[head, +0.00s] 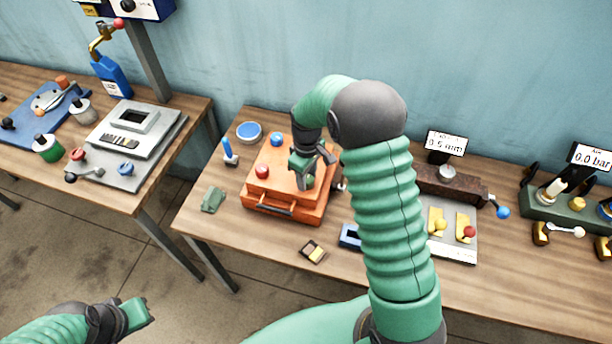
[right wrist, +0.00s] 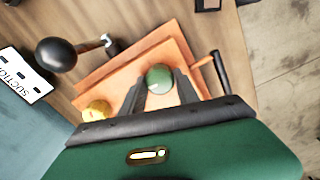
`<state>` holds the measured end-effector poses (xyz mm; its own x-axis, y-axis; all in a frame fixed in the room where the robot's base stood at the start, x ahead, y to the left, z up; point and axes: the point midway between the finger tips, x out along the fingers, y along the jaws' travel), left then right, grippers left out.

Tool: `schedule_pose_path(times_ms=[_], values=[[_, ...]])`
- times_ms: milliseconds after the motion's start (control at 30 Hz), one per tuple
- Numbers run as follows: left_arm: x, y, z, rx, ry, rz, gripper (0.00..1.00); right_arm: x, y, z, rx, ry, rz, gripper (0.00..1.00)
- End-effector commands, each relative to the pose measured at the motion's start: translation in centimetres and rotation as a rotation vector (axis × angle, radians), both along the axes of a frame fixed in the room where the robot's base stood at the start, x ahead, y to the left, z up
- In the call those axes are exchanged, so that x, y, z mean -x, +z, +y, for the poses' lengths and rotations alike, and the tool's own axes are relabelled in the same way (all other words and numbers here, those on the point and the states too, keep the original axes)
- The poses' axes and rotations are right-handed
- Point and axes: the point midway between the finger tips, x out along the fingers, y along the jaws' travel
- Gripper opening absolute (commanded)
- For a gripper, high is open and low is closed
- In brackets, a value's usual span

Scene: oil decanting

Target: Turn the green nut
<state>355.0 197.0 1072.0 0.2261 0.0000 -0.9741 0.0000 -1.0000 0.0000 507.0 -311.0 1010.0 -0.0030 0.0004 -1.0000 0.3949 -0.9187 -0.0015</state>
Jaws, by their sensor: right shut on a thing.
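The green nut (right wrist: 158,78) is a round green knob on top of an orange box (head: 262,192). In the right wrist view it sits between the two dark fingers of my right gripper (right wrist: 160,86), which is shut on it. In the head view my right gripper (head: 304,184) reaches down onto the right part of the box and hides the nut. The box also shows in the right wrist view (right wrist: 122,72). My left gripper (head: 137,313) is at the lower left of the head view, away from the tables; its fingers are not clear.
A red knob (head: 262,171) and a blue knob (head: 277,139) stand on the box, close to my right gripper. A blue-handled tool (head: 229,153) and a green cloth (head: 213,199) lie left of it. A black ball lever (right wrist: 57,54) stands beside the box.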

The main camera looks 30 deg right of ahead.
Motion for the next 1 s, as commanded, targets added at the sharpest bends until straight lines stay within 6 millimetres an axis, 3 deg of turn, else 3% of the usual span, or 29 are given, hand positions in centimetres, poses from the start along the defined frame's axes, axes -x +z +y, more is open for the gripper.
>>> schedule_pose_path(times_ms=[1000], values=[[0.0, 2.7, 0.0, 0.000, 0.000, 0.000, 0.00, -0.1, 0.3, -0.1, 0.004, -0.923, -0.004, 0.00]])
